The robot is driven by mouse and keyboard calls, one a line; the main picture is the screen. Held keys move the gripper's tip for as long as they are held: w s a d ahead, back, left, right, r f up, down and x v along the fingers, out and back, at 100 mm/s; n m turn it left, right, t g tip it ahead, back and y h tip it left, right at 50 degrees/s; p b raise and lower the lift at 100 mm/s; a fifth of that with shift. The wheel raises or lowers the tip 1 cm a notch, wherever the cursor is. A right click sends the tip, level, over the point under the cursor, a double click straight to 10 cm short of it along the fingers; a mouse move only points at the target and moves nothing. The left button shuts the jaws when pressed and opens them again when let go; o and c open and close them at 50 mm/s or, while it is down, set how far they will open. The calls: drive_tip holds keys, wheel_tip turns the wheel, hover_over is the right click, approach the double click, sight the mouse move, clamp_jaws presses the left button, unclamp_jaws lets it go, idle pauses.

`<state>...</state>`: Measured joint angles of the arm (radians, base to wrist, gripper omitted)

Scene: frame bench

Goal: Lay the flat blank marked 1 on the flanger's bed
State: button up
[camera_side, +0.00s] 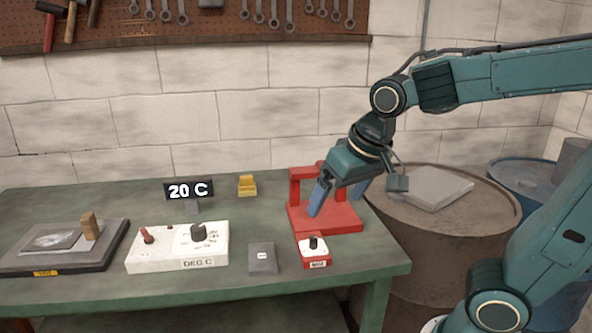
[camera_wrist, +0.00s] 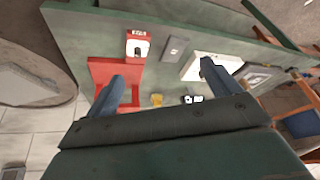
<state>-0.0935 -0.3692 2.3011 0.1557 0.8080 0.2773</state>
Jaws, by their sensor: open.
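My gripper (camera_side: 341,191) is open, its two blue fingers pointing down over or in front of a red frame on a red base (camera_side: 338,218) at the bench's right end. The wrist view shows the spread fingers (camera_wrist: 164,86) with nothing between them; the left one overlaps the red base (camera_wrist: 104,75). I cannot tell for sure which thing is the flanger; the red frame may be it. No mark 1 is readable. A small dark grey plate with a pale marking (camera_side: 262,258) lies at the bench's front. A pale flat slab (camera_side: 436,187) lies on a brown drum.
On the green bench (camera_side: 90,205) stand a white DEG C control box (camera_side: 178,248), a red-based box with a black knob (camera_side: 314,252), a "20 C" display (camera_side: 188,190) and a yellow block (camera_side: 247,185). A dark plate (camera_side: 60,262) carries a grey sheet and a wooden block.

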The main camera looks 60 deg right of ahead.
drive_tip(key=w+f+m+h, duration=0.1)
drive_tip(key=w+f+m, duration=0.25)
drive_tip(key=w, duration=0.55)
drive_tip(key=m+g+h, duration=0.1)
drive_tip(key=m+h, duration=0.1)
approach(262, 256)
drive_tip(key=shift+x, duration=1.4)
drive_tip(key=shift+w+d, duration=0.1)
drive_tip(key=shift+x, duration=2.5)
drive_tip(key=shift+f, duration=0.1)
drive_tip(key=c, duration=1.3)
drive_tip(key=shift+o, duration=0.2)
wheel_tip(262, 256, up, 20)
